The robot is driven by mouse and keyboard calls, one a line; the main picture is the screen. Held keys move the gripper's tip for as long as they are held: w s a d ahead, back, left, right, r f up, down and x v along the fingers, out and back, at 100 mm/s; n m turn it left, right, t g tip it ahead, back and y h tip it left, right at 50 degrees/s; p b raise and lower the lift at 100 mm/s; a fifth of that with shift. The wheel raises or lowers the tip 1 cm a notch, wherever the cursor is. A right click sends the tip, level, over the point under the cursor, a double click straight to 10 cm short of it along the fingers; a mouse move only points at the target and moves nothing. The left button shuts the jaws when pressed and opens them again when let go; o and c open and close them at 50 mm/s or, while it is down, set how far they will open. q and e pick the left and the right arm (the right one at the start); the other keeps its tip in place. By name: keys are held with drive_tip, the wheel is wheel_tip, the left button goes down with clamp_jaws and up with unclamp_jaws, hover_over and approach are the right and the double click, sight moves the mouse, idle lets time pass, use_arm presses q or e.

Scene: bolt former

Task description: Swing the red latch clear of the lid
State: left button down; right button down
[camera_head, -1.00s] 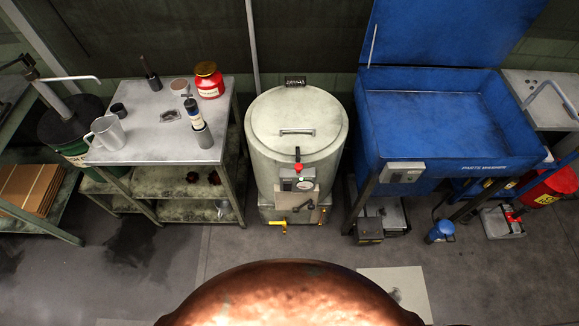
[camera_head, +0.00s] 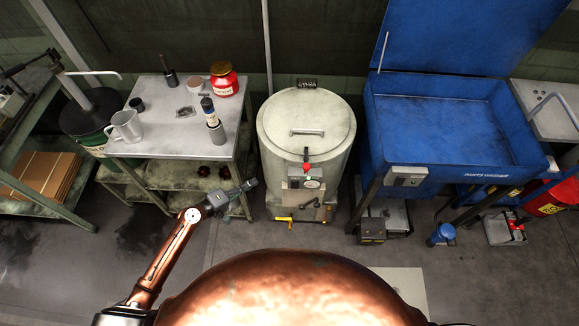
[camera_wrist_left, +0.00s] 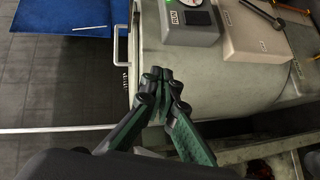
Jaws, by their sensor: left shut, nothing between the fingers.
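The red latch (camera_head: 307,166) sits at the front rim of the lid (camera_head: 305,121) of the pale round drum (camera_head: 270,165), just above a grey gauge box. The lid lies flat and closed, with a bar handle on top. My left gripper (camera_head: 250,184) is left of the drum's front, below the latch's height in the picture and apart from it. In the left wrist view its fingers (camera_wrist_left: 158,75) are shut and empty, in front of the drum's side (camera_wrist_left: 240,80). The latch is not seen in the left wrist view. My right gripper is not in view.
A metal table (camera_head: 172,142) with a jug (camera_head: 126,125), a red jar (camera_head: 224,78) and a bottle stands left of the drum. A blue parts washer (camera_head: 440,125) with its lid raised stands to the right. A yellow-handled tap (camera_head: 284,219) sticks out low at the drum's front.

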use_arm(q)
drive_tip(key=s+d+r+h, duration=0.1)
drive_tip(key=d+r+h, duration=0.1)
drive_tip(key=d+r, duration=0.2)
wheel_tip(320, 180, up, 4)
drive_tip(key=shift+s+f+g, duration=0.1)
drive_tip(key=shift+s+g, duration=0.05)
drive_tip(key=shift+g, duration=0.25)
drive_tip(key=shift+d, duration=0.15)
drive_tip(key=s+d+p+x, duration=0.1)
drive_tip(key=s+p+x, duration=0.1)
drive_tip(key=x, duration=1)
drive_tip(key=shift+w+d+p, duration=0.15)
drive_tip(key=shift+d+p, duration=0.45)
drive_tip(key=shift+d, duration=0.05)
